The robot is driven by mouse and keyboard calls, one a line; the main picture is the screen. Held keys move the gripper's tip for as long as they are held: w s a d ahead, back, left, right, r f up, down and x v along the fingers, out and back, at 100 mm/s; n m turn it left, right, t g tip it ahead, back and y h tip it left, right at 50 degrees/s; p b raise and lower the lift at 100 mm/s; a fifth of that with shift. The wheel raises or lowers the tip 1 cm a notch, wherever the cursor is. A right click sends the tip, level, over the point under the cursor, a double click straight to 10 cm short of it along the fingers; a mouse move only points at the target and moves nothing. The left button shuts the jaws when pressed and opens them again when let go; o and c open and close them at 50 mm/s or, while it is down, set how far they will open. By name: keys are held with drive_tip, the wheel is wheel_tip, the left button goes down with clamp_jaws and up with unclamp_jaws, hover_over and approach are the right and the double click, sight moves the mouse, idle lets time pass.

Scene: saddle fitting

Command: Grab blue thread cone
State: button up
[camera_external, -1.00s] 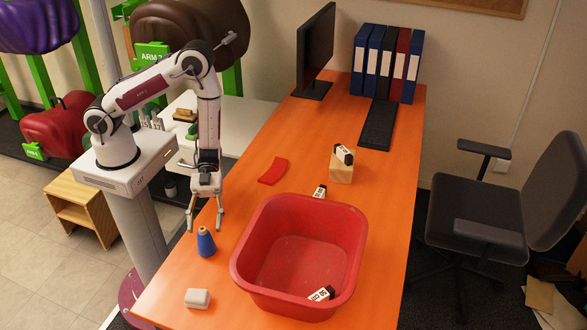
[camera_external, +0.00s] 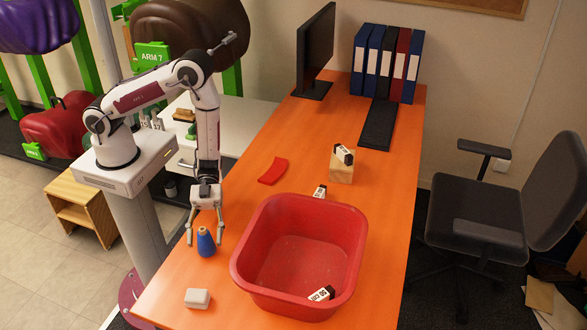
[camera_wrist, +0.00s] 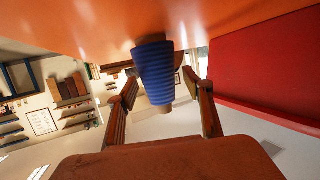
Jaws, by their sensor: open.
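The blue thread cone (camera_external: 206,242) stands upright on the orange table near its left edge, with a tan tip on top. My gripper (camera_external: 205,238) is open and points down, with its fingers on either side of the cone in the external view. In the wrist view the ribbed blue cone (camera_wrist: 154,73) shows between and beyond the two open fingers of my gripper (camera_wrist: 165,88). I see no clear contact between the fingers and the cone.
A large red tub (camera_external: 246,272) stands just right of the cone, with a labelled block (camera_external: 321,294) inside. A white-grey block (camera_external: 197,298) lies nearer the front. A red piece (camera_external: 273,171) and a wooden block (camera_external: 341,170) lie farther back.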

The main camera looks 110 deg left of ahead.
drive_tip(key=shift+w+d+f, duration=0.1)
drive_tip(key=shift+d, duration=0.15)
idle(0.3)
drive_tip(key=c, duration=1.3)
drive_tip(key=shift+o, duration=0.2)
drive_tip(key=shift+r, duration=0.2)
drive_tip(key=shift+r, duration=4.8)
